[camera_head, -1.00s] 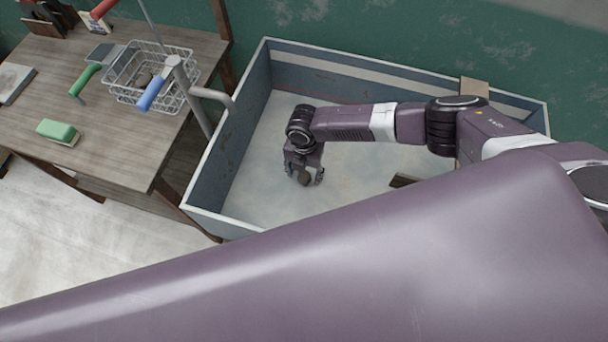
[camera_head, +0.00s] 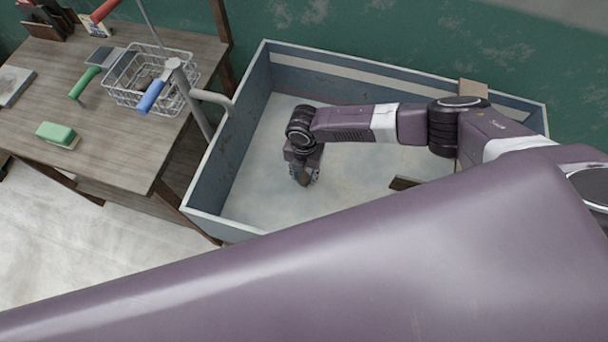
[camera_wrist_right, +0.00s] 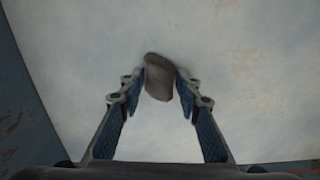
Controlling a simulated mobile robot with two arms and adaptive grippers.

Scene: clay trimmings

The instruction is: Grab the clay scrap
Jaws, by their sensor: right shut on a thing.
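The clay scrap (camera_wrist_right: 158,78) is a small grey-brown lump. In the right wrist view it sits between the two fingertips of my right gripper (camera_wrist_right: 160,90), which is shut on it. In the head view my right gripper (camera_head: 303,178) points down inside the big blue-grey bin (camera_head: 235,160), near its left front part, with the scrap (camera_head: 303,180) small and dark at its tips. I cannot tell whether the scrap still touches the bin floor. My left gripper is not in view.
The bin's walls stand around my right gripper. A dark brown piece (camera_head: 404,183) lies on the bin floor to the right. A wooden table (camera_head: 110,135) at the left holds a wire basket (camera_head: 150,100), tools and a green block (camera_head: 57,132). A bent grey pipe (camera_head: 213,98) rises beside the bin.

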